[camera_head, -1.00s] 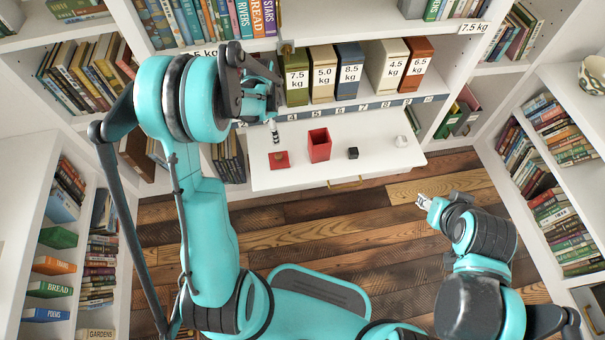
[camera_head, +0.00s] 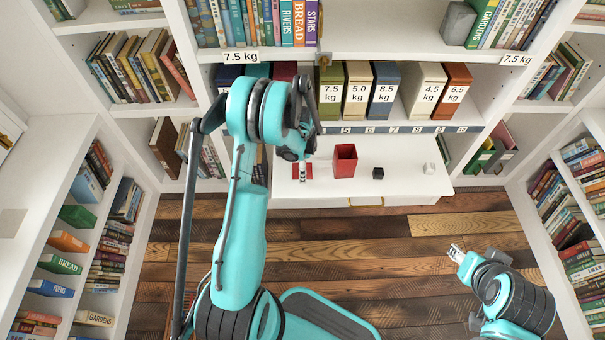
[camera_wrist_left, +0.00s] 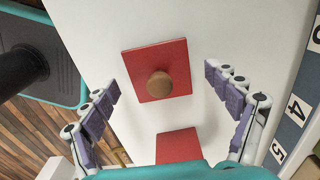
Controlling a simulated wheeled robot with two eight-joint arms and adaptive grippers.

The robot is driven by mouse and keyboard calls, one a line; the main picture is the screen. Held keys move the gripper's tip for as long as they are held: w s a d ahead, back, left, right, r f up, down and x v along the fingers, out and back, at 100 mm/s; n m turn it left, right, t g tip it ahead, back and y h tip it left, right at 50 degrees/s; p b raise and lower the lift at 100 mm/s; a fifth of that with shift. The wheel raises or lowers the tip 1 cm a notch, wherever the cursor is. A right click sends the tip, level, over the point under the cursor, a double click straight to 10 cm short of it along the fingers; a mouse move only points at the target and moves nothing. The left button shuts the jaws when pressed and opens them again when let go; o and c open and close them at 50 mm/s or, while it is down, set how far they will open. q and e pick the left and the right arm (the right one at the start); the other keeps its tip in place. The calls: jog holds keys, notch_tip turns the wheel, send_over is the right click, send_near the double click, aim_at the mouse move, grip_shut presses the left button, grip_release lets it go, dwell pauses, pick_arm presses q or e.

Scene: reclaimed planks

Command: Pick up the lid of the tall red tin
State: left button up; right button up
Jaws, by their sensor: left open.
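The tall red tin (camera_head: 345,164) stands without its lid on the white drawer-like surface; part of it shows at the bottom of the left wrist view (camera_wrist_left: 180,147). Its lid, a flat red square (camera_wrist_left: 136,66) with a round brown knob (camera_wrist_left: 160,84), lies to the left of the tin. In the head view the lid (camera_head: 309,172) is partly hidden by my gripper. My left gripper (camera_head: 302,176) is open above the lid, its fingers (camera_wrist_left: 161,84) on either side of the knob and apart from it. My right gripper (camera_head: 456,252) hangs over the floor, too small to read.
A small black cube (camera_head: 378,174) and a small white object (camera_head: 430,169) stand to the right of the tin. Weight-labelled binders (camera_head: 384,92) fill the shelf behind, above a numbered strip (camera_head: 400,129). The surface between these things is clear.

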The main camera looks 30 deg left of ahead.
pick_arm(q)
jog(key=shift+s+d+r, duration=0.1)
grip_shut()
jog(key=shift+r, duration=0.1)
dwell(0.3)
